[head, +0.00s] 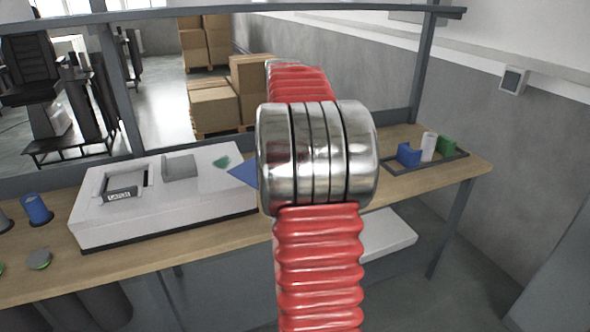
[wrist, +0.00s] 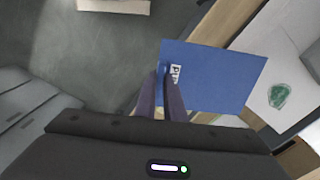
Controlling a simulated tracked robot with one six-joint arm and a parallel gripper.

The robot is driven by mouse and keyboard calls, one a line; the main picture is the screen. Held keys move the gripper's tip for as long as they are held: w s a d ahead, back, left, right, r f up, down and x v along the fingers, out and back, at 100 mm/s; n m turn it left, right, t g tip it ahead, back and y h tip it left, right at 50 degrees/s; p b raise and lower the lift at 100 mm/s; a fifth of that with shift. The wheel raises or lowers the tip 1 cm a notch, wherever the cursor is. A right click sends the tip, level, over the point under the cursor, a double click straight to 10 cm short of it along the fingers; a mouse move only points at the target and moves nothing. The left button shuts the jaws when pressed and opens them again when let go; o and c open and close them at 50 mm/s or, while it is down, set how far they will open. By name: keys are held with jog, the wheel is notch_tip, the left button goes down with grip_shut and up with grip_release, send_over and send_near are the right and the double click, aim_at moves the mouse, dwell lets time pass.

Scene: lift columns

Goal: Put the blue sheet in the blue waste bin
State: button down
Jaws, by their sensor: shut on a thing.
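The blue sheet (wrist: 225,78) is flat and carries a small white printed label. In the wrist view my gripper (wrist: 168,88) is shut on it near its left edge, and the sheet reaches out to the right. In the head view only a blue corner of the sheet (head: 243,173) shows, left of my arm. My arm hides the rest of the sheet and the gripper there. I cannot make out a blue waste bin in either view.
A white machine housing (head: 160,225) stands on the wooden bench (head: 40,285). A blue cup (head: 37,208) is at its left. A dark tray (head: 400,170) at the right holds a blue block (head: 408,155), a white cylinder (head: 429,147) and a green block (head: 447,146). Dark cylinders (head: 105,305) stand below the bench.

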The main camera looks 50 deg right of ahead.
jog(key=w+a+f+n, duration=0.5)
jog(key=w+a+n, duration=0.2)
jog(key=w+a, duration=0.15)
jog(key=w+a+f+n, duration=0.2)
jog(key=a+n, duration=0.2)
jog(key=a, duration=0.7)
jog(key=w+a+f+n, duration=0.3)
jog(key=a, duration=0.8)
jog(key=w+a+f+n, duration=0.3)
jog(key=a+n, duration=0.1)
jog(key=a, duration=0.6)
jog(key=shift+w+a+n, duration=0.2)
jog(key=shift+a+n, duration=0.1)
jog(key=shift+a, duration=0.1)
jog(key=shift+a, duration=0.1)
